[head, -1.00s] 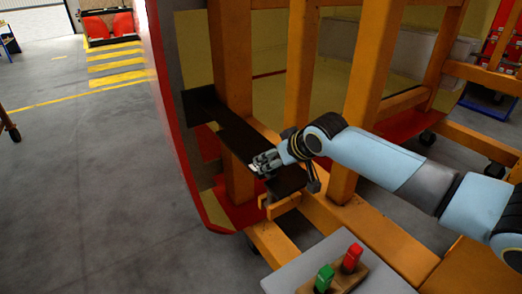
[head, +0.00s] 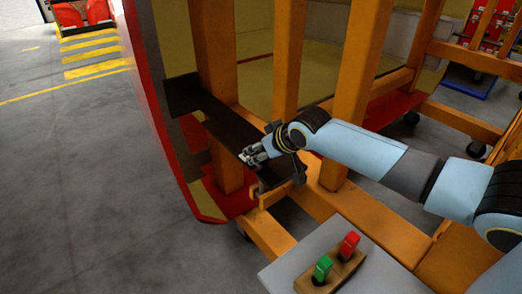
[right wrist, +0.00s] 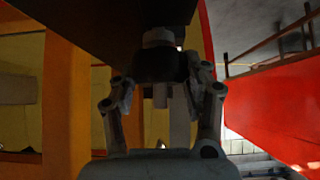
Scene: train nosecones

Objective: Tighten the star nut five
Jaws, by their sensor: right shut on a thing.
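My right gripper (head: 250,155) is at the near end of a black bracket (head: 225,125) on the orange frame. The right wrist view shows its fingers (right wrist: 160,92) closed around a dark knob-like star nut (right wrist: 160,66), just below the dark underside of the bracket (right wrist: 130,18). A pale bolt-like piece (right wrist: 158,37) sits between nut and bracket. The nut's number cannot be read, and in the head view the gripper hides the nut. My left gripper is not in view.
Orange posts (head: 288,60) stand close behind my right arm. A red-edged panel (head: 150,90) is at left. A wooden block with a green handle (head: 322,268) and a red handle (head: 348,244) sits on a grey surface (head: 290,262) in front. Open grey floor lies left.

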